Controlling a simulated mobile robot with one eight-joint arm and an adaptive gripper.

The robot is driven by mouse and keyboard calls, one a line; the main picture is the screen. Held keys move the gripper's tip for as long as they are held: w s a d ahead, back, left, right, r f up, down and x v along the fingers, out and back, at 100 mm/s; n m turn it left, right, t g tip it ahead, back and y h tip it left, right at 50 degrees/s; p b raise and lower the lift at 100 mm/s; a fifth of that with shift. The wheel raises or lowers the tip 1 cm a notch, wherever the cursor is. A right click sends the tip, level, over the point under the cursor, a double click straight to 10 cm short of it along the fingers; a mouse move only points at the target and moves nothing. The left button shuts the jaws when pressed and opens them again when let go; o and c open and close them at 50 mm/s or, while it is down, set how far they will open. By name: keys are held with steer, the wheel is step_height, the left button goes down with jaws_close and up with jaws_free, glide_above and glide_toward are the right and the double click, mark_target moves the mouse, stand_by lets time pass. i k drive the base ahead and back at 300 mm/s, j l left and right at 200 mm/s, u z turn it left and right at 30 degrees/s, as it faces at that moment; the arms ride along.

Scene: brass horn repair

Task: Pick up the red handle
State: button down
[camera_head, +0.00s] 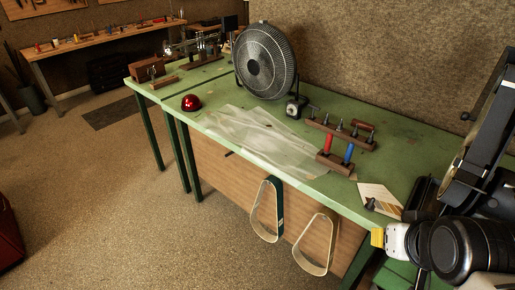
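The red handle (328,144) stands upright in a small wooden block (334,165) on the green workbench (220,80), right of the middle of the view. A blue handle (349,154) stands upright beside it in the same block, just to its right. My arm fills the lower right corner. What looks like my gripper (380,237), with a yellow tip, is near the front edge of the bench, to the right of and nearer than the red handle, and apart from it. Its fingers do not show clearly enough to tell whether they are open or shut.
Behind the block is a wooden rack (342,134) of small tools. A clear sheet (262,140) lies to the left. A fan (266,62) and a red dome (191,102) stand farther back. A card (380,198) lies between block and arm. Two loops (266,210) hang in front.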

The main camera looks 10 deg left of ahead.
mark_target(329, 137)
steer(key=u, duration=0.15)
steer(key=i, duration=1.15)
